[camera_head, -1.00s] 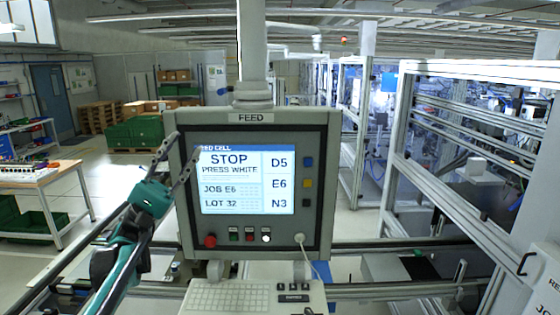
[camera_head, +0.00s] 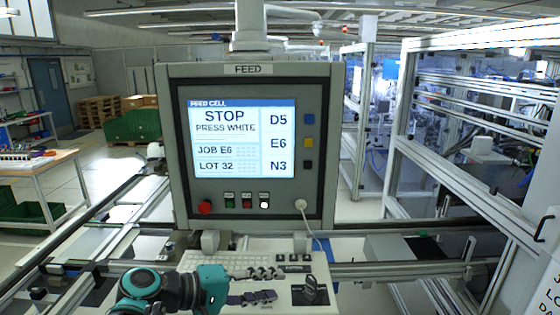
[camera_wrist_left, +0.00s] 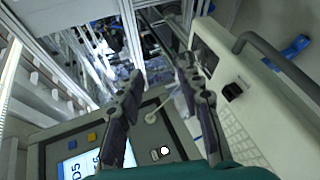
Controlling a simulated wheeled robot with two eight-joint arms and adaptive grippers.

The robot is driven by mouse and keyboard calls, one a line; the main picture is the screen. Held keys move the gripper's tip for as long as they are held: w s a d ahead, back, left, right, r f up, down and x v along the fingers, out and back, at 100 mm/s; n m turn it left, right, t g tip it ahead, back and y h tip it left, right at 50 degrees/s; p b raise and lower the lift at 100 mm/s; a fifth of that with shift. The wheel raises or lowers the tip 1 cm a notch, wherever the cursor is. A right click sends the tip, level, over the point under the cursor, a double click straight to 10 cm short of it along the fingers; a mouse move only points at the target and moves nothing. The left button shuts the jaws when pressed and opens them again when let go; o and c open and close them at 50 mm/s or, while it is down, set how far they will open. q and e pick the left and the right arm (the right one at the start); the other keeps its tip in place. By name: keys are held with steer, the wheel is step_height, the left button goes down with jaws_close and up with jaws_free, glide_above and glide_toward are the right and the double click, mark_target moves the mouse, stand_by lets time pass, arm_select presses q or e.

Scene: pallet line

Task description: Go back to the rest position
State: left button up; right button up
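My left gripper (camera_head: 278,284) is low in the head view, over the keyboard shelf in front of the FEED panel (camera_head: 180,150). Its two dark fingers point right and are apart, with nothing between them. In the left wrist view the open fingers (camera_wrist_left: 160,72) also show a clear gap. The panel's screen (camera_head: 241,140) reads STOP, PRESS WHITE, JOB E6, LOT 32. The white button (camera_head: 264,201) is at the right end of the lower button row, clear of the gripper. My right gripper is not in view.
A keyboard (camera_head: 225,260) lies on the shelf under the panel, partly behind my gripper. Rails (camera_head: 400,268) run across below the panel. A metal frame cell (camera_head: 395,130) stands at the right. A work table (camera_head: 40,165) and green crates (camera_head: 130,127) are at the left.

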arm_select(q)
steer(key=s+a+f+m+y+b, duration=0.2)
steer(key=s+a+f+y+b, duration=0.1)
steer(key=f, duration=0.7)
steer(key=s+a+f+m+y+b, duration=0.1)
steer(key=s+a+f+y+b, duration=0.2)
steer(key=f, duration=0.7)
steer(key=s+a+f+m+y+b, duration=0.2)
steer(key=s+a+f+y+b, duration=0.2)
steer(key=a+f, duration=0.5)
step_height(320, 180, down, 2)
steer(key=shift+s+m+t+y, duration=0.3)
steer(key=shift+s+t+y, duration=0.1)
steer(key=shift+s+y, duration=0.75)
